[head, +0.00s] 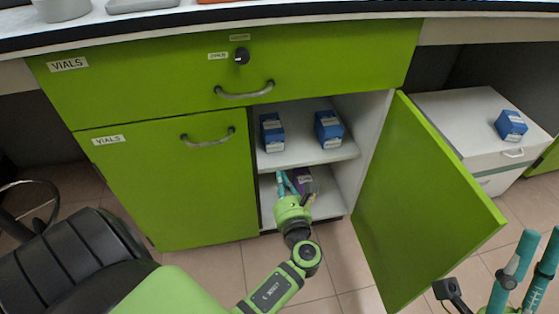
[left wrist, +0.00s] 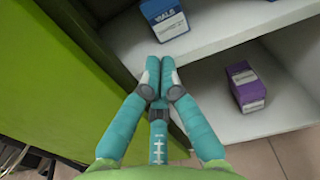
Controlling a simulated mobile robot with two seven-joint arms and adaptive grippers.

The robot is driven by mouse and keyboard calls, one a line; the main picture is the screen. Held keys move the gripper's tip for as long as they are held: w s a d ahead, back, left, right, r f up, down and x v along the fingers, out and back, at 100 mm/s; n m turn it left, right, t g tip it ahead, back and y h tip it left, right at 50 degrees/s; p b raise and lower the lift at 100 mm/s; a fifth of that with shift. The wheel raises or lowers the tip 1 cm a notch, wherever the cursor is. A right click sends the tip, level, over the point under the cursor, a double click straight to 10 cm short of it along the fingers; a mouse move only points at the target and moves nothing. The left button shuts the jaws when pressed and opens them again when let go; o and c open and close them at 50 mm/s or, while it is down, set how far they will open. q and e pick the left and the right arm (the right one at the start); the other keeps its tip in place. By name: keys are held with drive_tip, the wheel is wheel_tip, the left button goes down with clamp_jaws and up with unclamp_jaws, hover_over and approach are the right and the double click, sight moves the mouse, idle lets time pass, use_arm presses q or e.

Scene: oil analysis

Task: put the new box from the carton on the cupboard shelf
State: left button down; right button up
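The cupboard (head: 165,185) is green, with its right door (head: 420,210) swung open. Two blue boxes, a left one (head: 272,132) and a right one (head: 328,128), stand on its upper shelf (head: 300,152). A purple box (head: 303,180) stands on the cupboard floor, partly behind my left gripper; it also shows in the left wrist view (left wrist: 246,88). My left gripper (head: 284,180) is at the cupboard opening, below the shelf front. Its fingertips meet, with nothing seen between them (left wrist: 160,64). My right gripper (head: 541,235) is at the lower right, fingers apart and empty. No carton is clearly identifiable.
Another blue box (head: 511,125) lies on a white chest (head: 470,115) right of the open door. A black chair (head: 70,260) stands at the lower left. The drawer (head: 230,65) above the opening is shut. The worktop edge runs across the top.

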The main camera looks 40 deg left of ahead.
use_arm(q)
drive_tip(key=shift+v, duration=1.4)
drive_tip(key=shift+d, duration=0.1)
